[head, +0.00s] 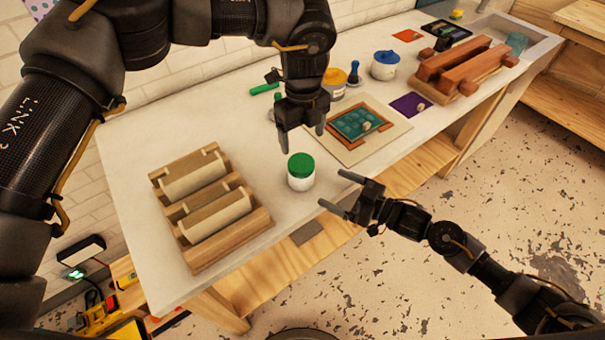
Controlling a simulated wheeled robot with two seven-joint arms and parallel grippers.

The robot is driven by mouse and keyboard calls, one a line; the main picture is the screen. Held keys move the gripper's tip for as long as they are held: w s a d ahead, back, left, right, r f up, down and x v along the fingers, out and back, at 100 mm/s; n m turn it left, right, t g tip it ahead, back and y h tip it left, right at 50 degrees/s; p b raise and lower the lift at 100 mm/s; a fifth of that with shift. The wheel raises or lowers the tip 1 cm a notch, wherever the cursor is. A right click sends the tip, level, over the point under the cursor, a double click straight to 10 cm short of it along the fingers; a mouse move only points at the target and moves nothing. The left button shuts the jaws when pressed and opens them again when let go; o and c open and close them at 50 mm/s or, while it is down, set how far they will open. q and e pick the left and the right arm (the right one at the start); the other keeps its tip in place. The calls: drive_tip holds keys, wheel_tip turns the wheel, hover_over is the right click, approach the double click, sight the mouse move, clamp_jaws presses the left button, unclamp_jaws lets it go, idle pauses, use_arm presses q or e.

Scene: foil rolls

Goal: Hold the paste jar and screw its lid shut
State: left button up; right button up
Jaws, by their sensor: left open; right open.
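The paste jar (300,181) is a small white jar standing upright on the white worktop near its front edge. Its green lid (301,164) sits on top of it; I cannot tell how tightly. My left gripper (302,142) points down just above and behind the lid, open, with its fingers apart and empty. My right gripper (331,190) comes in from the right at jar height, open, its two fingertips pointing at the jar with a small gap between. Neither gripper visibly holds the jar or the lid.
A wooden rack with pale rolls (210,205) stands left of the jar. A framed teal panel (358,126) on a board lies to the right. Behind are a yellow tub (335,84), a blue-lidded jar (385,65) and a red-brown roller stand (462,68). The worktop's front edge is close.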

sight(301, 174)
use_arm(q)
drive_tip(key=shift+s+a+r, duration=0.15)
drive_tip(key=shift+s+a, duration=0.05)
drive_tip(key=shift+s, duration=0.05)
use_arm(e)
drive_tip(key=shift+s+a+r, duration=0.15)
drive_tip(key=shift+a, duration=0.15)
use_arm(q)
drive_tip(key=shift+s, duration=0.1)
use_arm(e)
drive_tip(key=shift+a, duration=0.25)
drive_tip(key=x, duration=1)
